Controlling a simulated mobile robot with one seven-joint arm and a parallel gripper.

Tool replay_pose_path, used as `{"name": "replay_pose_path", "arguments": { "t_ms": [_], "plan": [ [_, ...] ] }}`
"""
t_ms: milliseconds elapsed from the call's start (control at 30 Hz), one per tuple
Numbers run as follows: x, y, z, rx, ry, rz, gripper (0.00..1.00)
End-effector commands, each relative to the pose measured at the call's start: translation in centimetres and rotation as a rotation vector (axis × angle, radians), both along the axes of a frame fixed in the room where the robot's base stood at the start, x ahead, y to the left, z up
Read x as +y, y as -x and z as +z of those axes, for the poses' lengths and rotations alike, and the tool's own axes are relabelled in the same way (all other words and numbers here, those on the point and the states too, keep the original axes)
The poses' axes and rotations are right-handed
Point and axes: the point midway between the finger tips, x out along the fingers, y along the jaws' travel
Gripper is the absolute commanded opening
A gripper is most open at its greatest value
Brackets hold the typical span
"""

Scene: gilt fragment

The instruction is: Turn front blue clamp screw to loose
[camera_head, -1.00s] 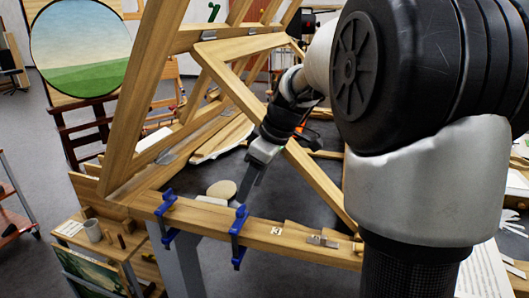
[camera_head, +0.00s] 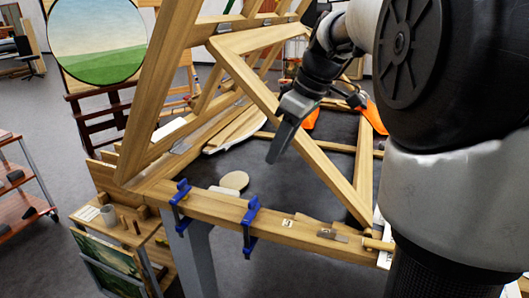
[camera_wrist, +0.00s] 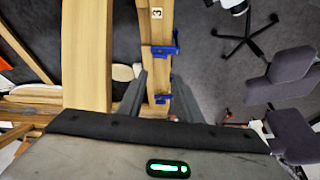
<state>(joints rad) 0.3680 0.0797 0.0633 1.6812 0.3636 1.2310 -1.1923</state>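Two blue clamps sit on the front wooden beam (camera_head: 222,208): a left clamp (camera_head: 181,200) and a right clamp (camera_head: 250,225). Both show in the wrist view, the right one (camera_wrist: 165,50) nearer the number label and the left one (camera_wrist: 163,98) lower, close to the fingertips in the picture. I cannot tell how tight their screws are. My gripper (camera_head: 275,155) hangs above and behind the beam, apart from the clamps. In the wrist view its fingers (camera_wrist: 157,90) are spread, with the beam visible between them and nothing held.
A slanted wooden brace (camera_head: 290,135) crosses close to my gripper. A pale round disc (camera_head: 234,181) lies behind the beam. A small wooden table (camera_head: 128,232) with a mug stands at lower left. Grey chairs (camera_wrist: 285,75) show at right in the wrist view.

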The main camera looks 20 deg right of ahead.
Motion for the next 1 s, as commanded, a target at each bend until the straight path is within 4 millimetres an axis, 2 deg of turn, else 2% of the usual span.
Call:
{"name": "replay_pose_path", "arguments": {
  "t_ms": [167,400,600,800,1000],
  "plan": [
    [1.0,-1.0,1.2,0.129,-0.025,-0.239,0.27],
    [3.3,-2.8,1.8,0.356,-0.016,-0.849,0.27],
    [5.0,-3.9,1.8,0.423,0.015,-1.292,0.27],
    [5.6,-4.4,1.5,0.426,0.023,-1.501,0.27],
    [5.7,-4.4,-0.4,0.428,0.026,-1.527,0.27]
  ]
}}
